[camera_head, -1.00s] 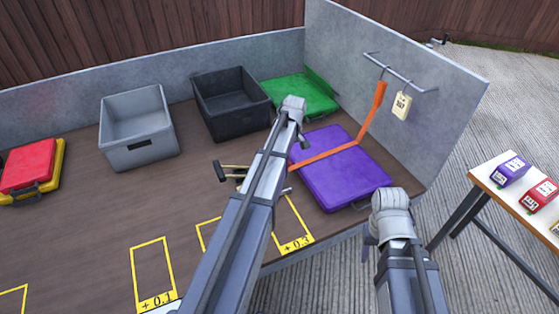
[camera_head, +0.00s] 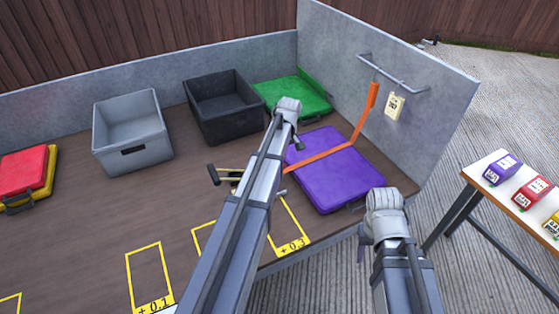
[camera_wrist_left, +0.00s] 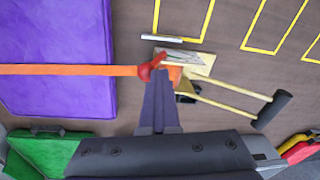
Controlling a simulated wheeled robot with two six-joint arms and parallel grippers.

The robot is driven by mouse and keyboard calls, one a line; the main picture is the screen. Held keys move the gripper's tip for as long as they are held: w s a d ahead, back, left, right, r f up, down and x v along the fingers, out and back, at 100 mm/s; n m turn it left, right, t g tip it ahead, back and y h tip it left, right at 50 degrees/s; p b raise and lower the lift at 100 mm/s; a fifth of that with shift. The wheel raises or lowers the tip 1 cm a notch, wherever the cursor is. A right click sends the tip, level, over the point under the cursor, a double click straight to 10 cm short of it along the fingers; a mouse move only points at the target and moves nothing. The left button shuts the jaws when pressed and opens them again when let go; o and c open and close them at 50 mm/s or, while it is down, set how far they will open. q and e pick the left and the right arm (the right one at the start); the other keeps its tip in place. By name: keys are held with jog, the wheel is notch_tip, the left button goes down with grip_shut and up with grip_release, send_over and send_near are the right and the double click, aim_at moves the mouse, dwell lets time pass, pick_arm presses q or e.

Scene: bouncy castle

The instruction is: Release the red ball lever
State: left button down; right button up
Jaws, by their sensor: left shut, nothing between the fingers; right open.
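The red ball lever (camera_wrist_left: 150,69) shows in the left wrist view at the end of the orange strap (camera_wrist_left: 70,70), on a yellow-framed buckle (camera_wrist_left: 195,63) with a black handle (camera_wrist_left: 272,110). My left gripper (camera_wrist_left: 158,88) is shut and empty, its tips right by the ball; I cannot tell if they touch it. In the head view my left arm hides the left gripper and the ball, while the black handle (camera_head: 210,168) shows left of the arm. My right gripper (camera_head: 365,240) is partly hidden by its own arm, open, beyond the board's front edge, apart from the lever.
The strap crosses a purple case (camera_head: 335,180) towards a rail (camera_head: 395,75) on the grey wall. A green case (camera_head: 300,97), black bin (camera_head: 225,115), grey bin (camera_head: 130,115) and red case (camera_head: 22,170) stand behind. A side table (camera_head: 488,200) with coloured boxes is right.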

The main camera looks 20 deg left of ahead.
pick_arm(q)
notch_tip(320, 180, up, 11)
jog(key=d+p, duration=0.1)
jog(key=p, duration=1)
jog(key=shift+s+r, duration=0.2)
jog(key=shift+s, duration=0.2)
jog(key=s+d+r+m+p, duration=0.3)
jog(key=s+d+m, duration=0.5)
jog(key=s+d, duration=0.3)
jog(key=s+d+r+m+p, duration=0.4)
jog(key=s+d+m, duration=0.4)
jog(key=s+d, duration=0.4)
